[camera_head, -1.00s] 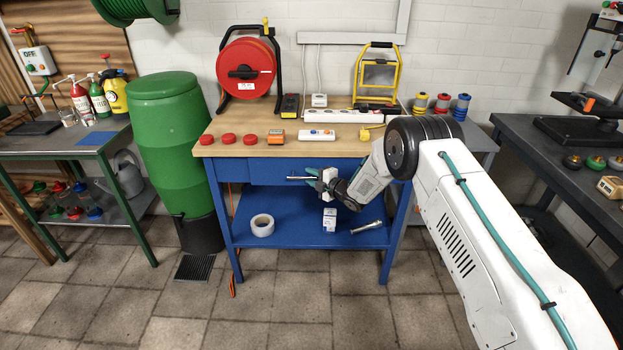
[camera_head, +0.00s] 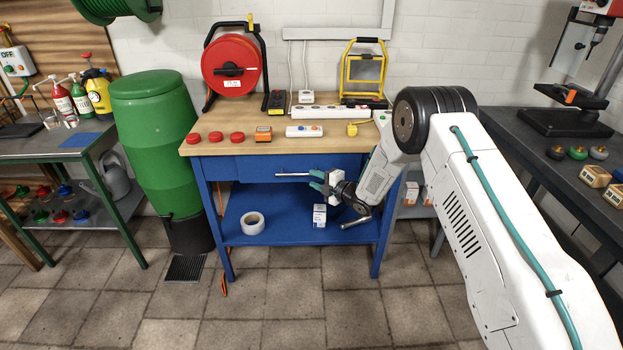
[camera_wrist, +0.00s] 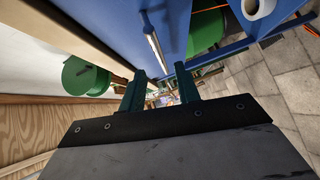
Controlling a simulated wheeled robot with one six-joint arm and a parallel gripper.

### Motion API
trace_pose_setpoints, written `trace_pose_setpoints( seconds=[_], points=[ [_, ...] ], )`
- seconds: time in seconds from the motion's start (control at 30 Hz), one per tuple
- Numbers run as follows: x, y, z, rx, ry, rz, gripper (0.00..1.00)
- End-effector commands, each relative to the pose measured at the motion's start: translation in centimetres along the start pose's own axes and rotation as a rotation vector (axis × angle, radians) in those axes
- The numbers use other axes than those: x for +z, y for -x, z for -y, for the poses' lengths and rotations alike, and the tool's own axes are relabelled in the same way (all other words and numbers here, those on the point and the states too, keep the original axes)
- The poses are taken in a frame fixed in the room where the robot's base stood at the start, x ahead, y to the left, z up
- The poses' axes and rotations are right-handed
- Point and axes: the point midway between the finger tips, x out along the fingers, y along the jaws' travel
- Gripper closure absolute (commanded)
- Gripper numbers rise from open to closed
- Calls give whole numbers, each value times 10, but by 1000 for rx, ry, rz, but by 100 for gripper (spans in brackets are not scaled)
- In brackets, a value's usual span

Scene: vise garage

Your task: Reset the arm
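My gripper (camera_head: 318,183) is in front of the blue workbench, at the right end of the drawer's metal bar handle (camera_head: 292,175). In the wrist view its two dark green fingers (camera_wrist: 161,90) stand apart with nothing held between them. The handle also shows in the wrist view (camera_wrist: 155,42), beyond the fingertips. My arm bends in from the right, with its elbow over the bench's right end. The blue drawer (camera_head: 258,165) sits under the wooden top; I cannot tell whether it is slightly open.
The workbench top (camera_head: 270,150) carries red discs, a power strip and a red cable reel (camera_head: 232,68). Its lower shelf holds a tape roll (camera_head: 253,223), a small white box (camera_head: 319,215) and a metal tube (camera_head: 357,222). A green barrel (camera_head: 160,140) stands left. Floor in front is clear.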

Motion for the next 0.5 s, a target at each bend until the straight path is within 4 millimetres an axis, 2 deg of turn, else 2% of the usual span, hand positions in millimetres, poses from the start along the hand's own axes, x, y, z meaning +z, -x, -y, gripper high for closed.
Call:
trace_pose_setpoints(
  seconds=[0.27,0.37,0.47,0.5],
  points=[
    [1,0,-3,-1,-1,4,68],
    [6,3,-19,-17,-16,35,68],
    [17,12,-52,-52,-56,105,68],
    [22,19,-68,-70,-79,144,68]
  ],
)
